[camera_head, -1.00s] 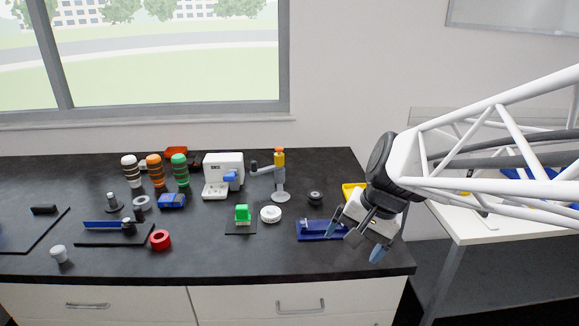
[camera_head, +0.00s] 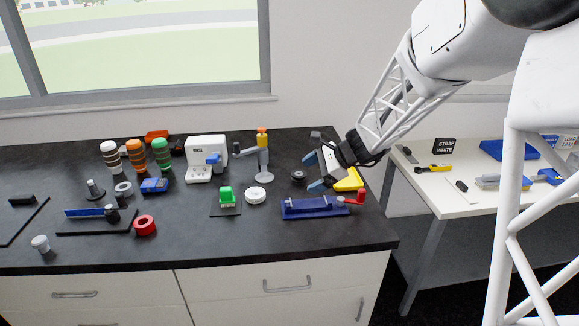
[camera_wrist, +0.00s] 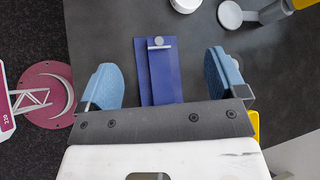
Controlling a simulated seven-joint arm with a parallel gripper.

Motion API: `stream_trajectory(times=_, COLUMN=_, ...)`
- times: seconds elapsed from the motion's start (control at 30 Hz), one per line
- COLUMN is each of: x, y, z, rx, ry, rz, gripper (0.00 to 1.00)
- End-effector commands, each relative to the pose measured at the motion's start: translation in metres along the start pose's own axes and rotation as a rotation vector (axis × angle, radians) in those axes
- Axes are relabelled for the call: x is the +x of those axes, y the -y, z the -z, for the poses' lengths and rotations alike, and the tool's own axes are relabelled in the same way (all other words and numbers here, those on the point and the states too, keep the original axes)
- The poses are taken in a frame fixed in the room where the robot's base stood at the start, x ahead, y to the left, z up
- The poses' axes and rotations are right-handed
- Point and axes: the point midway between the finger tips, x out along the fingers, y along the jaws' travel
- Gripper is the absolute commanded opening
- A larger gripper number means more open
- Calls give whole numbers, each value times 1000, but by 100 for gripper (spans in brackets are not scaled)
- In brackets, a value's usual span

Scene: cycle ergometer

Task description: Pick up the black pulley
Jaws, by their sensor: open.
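The black pulley (camera_head: 298,178) is a small dark round wheel lying on the dark bench, behind the blue fixture (camera_head: 315,208). My gripper (camera_head: 315,172) is open and empty, just right of the black pulley in the head view, its blue fingertips spread. In the wrist view my gripper (camera_wrist: 160,80) has its fingers wide apart, with the blue fixture (camera_wrist: 162,75) seen between them.
A yellow piece (camera_head: 349,181) and a red part (camera_head: 355,197) sit near my gripper. A white side table (camera_head: 440,190) stands to the right.

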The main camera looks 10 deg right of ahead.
Motion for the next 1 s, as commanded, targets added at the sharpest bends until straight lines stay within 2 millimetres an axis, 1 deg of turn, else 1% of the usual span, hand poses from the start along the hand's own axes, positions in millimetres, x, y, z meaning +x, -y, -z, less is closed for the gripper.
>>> stream_trajectory(times=0.03, x=6, y=10, z=12, rx=44, ry=18, rz=19, gripper=91)
stream_trajectory(times=0.17, x=18, y=35, z=39, rx=168, ry=68, rz=73, gripper=91)
stream_trajectory(times=0.3, x=31, y=61, z=71, rx=297, ry=124, rz=133, gripper=91)
stream_trajectory(times=0.5, x=46, y=90, z=114, rx=456, ry=194, rz=207, gripper=91)
stream_trajectory(times=0.6, x=50, y=98, z=129, rx=511, ry=218, rz=233, gripper=91)
stream_trajectory(times=0.77, x=54, y=106, z=141, rx=554, ry=238, rz=254, gripper=91)
stream_trajectory(times=1.0, x=54, y=106, z=142, rx=560, ry=241, rz=257, gripper=91)
